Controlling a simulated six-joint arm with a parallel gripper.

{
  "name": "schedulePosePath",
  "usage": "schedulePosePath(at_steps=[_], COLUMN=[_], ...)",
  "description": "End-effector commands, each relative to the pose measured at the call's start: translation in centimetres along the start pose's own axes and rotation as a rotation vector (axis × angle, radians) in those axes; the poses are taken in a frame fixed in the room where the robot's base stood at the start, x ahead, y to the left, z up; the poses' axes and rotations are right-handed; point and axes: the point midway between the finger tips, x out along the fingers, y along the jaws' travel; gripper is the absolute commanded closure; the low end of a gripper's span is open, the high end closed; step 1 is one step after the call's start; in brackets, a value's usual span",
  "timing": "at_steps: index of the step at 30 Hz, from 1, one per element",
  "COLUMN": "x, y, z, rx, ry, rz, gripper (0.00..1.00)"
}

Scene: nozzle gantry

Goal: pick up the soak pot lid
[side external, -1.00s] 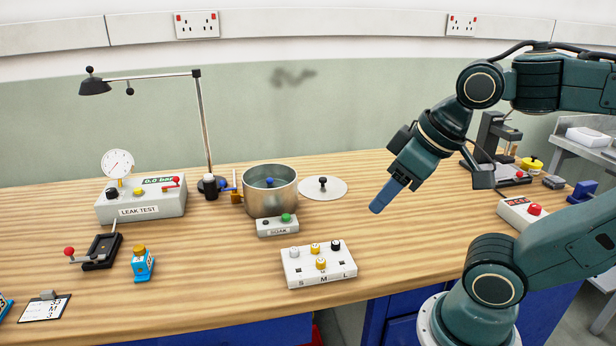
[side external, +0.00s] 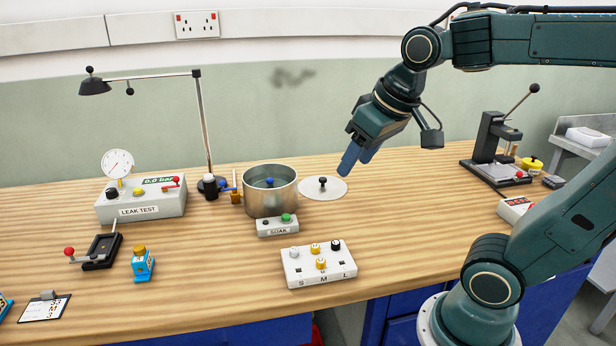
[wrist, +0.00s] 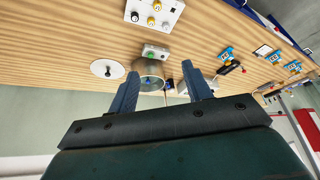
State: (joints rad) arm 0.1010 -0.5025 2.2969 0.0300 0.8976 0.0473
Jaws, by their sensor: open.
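The soak pot lid (side external: 323,188) is a pale flat disc with a black knob. It lies on the bench just right of the metal soak pot (side external: 271,205), which is uncovered and has a blue item inside. My gripper (side external: 353,170) is in the air above and to the right of the lid, apart from it, with blue fingers pointing down and left. In the wrist view, the lid (wrist: 107,69) shows left of the open, empty fingers (wrist: 164,92). The pot (wrist: 149,69) shows between the fingertips.
A soak control box (side external: 278,226) stands in front of the pot. A white S-M-L block (side external: 319,266) stands nearer the front edge. A leak tester (side external: 140,199) and a lamp (side external: 203,130) are to the left. A lever press (side external: 495,155) stands at right.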

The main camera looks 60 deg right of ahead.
Motion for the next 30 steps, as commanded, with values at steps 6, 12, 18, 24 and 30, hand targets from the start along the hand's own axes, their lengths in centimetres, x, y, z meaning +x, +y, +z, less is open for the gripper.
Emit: schedulePosePath(at_steps=[6, 12, 18, 24, 30], x=[1.6, 3.7, 6.4, 9.8, 13.7], y=[2.2, 4.7, 7.8, 11.5, 15.7], z=[-5.2, -9.4, -13.2, -16.2, -18.4], rx=[0.113, 0.213, 0.314, 0.415, 0.515], ry=[-0.030, -0.053, -0.075, -0.097, -0.118], rz=[0.047, 0.086, 0.126, 0.166, 0.205], gripper=[0.51, 0.51, 0.51, 0.51, 0.51])
